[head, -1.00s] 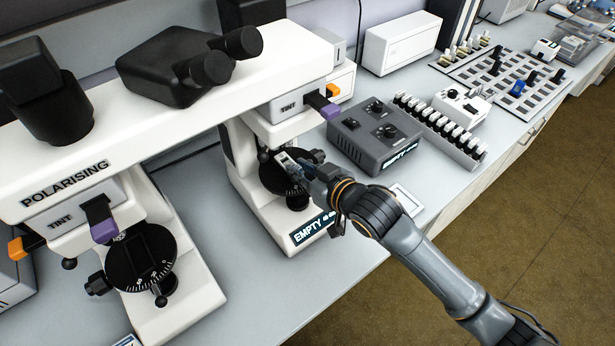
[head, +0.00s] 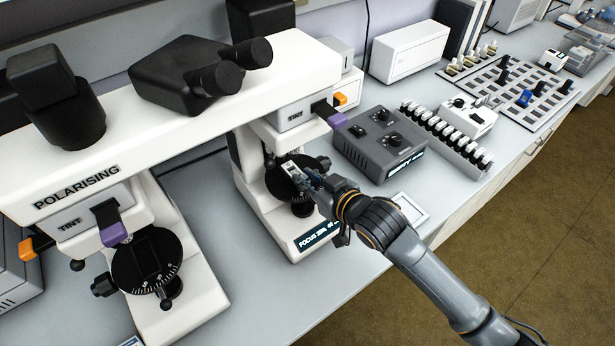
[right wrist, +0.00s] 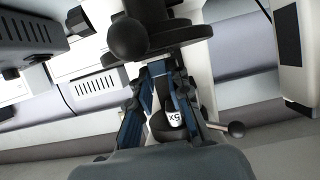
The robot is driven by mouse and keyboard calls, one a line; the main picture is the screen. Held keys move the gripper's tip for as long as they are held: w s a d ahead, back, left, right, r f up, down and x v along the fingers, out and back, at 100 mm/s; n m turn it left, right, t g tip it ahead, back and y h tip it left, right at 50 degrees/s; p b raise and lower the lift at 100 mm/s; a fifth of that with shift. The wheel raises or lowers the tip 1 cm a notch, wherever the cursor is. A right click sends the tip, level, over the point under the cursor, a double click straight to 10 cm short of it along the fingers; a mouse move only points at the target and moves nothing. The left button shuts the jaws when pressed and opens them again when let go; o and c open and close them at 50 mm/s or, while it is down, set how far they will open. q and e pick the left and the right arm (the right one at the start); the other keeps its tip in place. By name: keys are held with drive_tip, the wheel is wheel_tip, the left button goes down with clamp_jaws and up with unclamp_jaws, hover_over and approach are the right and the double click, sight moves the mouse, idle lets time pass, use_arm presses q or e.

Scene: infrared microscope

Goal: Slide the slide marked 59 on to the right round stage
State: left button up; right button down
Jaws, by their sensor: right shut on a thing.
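The right round stage (head: 279,186) is a black disc on the right arm of the white polarising microscope. My right gripper (head: 305,180) reaches over its near right edge and is shut on a small pale slide (head: 290,168). The slide lies over the stage, its far end toward the middle. Its number is too small to read in the head view. In the right wrist view, my blue-sided fingers (right wrist: 162,100) show below dark round microscope parts; a white patch with dark characters (right wrist: 174,117) shows between them. My left gripper is not in view.
The left round stage (head: 146,259) is bare. A grey control box (head: 378,143) stands right of the microscope, with a white-framed plate (head: 409,209) in front. A rack of several slides (head: 447,137) and a slotted tray (head: 507,85) are further right.

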idle(0.7)
drive_tip(key=c, duration=1.2)
unclamp_jaws()
drive_tip(key=o, duration=0.4)
drive_tip(key=shift+p+v, duration=1.05)
drive_tip(key=shift+v, duration=0.1)
drive_tip(key=s+d+p, duration=0.1)
drive_tip(key=s, duration=0.1)
drive_tip(key=s+d+p, duration=0.1)
drive_tip(key=s+d+r+p, duration=0.1)
drive_tip(key=s+d+p, duration=0.1)
drive_tip(key=shift+s+d, duration=0.1)
drive_tip(key=shift+s, duration=0.25)
